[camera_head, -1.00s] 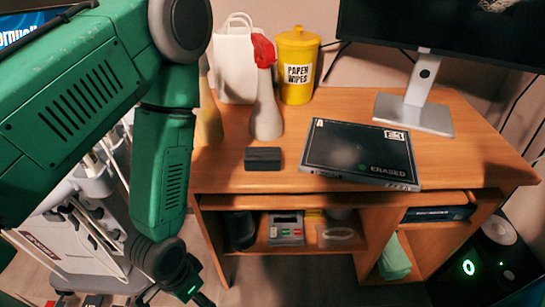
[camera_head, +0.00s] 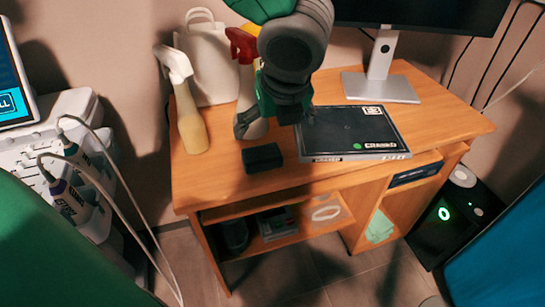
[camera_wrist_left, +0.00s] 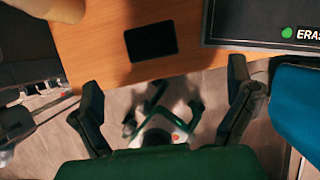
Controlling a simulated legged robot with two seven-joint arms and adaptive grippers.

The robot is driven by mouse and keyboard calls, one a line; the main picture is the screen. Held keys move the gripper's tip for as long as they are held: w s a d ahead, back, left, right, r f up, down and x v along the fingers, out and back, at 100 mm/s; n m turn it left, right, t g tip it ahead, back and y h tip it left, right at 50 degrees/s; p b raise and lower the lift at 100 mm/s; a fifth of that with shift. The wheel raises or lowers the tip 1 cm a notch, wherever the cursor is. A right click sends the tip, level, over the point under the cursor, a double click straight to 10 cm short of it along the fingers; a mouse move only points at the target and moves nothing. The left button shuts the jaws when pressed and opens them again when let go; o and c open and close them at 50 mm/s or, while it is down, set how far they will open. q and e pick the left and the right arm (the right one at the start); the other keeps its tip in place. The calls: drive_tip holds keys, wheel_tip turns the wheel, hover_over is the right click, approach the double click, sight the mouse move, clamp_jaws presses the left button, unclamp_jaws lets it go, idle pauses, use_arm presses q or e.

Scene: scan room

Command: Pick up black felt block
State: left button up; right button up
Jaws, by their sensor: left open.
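The black felt block (camera_head: 262,160) lies on the wooden desk near its front edge, left of a flat black case marked "ERASED" (camera_head: 350,132). My left gripper (camera_head: 275,126) hangs above and behind the block in the head view, its fingers spread wide and empty. In the left wrist view the block (camera_wrist_left: 150,42) shows as a dark rectangle on the desk, beyond the open fingers of the gripper (camera_wrist_left: 164,82). The gripper does not touch the block. My right gripper is not in view.
A yellowish spray bottle (camera_head: 190,118) stands at the desk's left. A white spray bottle with a red top stands behind my gripper, beside a white bag (camera_head: 207,60). A monitor stand (camera_head: 380,85) is at the back right. Desk (camera_head: 225,180) around the block is clear.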

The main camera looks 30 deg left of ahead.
sight(263, 154)
use_arm(q)
drive_tip(key=x, duration=0.2)
drive_tip(key=a+b+x, duration=0.1)
drive_tip(key=x, duration=0.1)
drive_tip(key=b+x, duration=0.1)
drive_tip(key=x, duration=0.2)
drive_tip(key=shift+s+a+r, duration=0.1)
drive_tip(key=shift+s+a, duration=0.15)
drive_tip(key=shift+s, duration=0.15)
drive_tip(key=shift+w+a+f, duration=0.1)
drive_tip(key=shift+a+f, duration=0.1)
drive_tip(key=shift+f, duration=0.05)
drive_tip(key=shift+f+b, duration=0.3)
drive_tip(key=f+b, duration=0.2)
drive_tip(key=f, duration=0.1)
drive_tip(key=shift+w+d+f, duration=0.15)
drive_tip(key=shift+d+f, duration=0.05)
drive_tip(key=shift+w+f, duration=0.15)
drive_tip(key=shift+f, duration=0.15)
drive_tip(key=shift+a+f, duration=0.1)
drive_tip(key=shift+a, duration=0.6)
drive_tip(key=c, duration=1)
drive_tip(key=shift+d, duration=0.4)
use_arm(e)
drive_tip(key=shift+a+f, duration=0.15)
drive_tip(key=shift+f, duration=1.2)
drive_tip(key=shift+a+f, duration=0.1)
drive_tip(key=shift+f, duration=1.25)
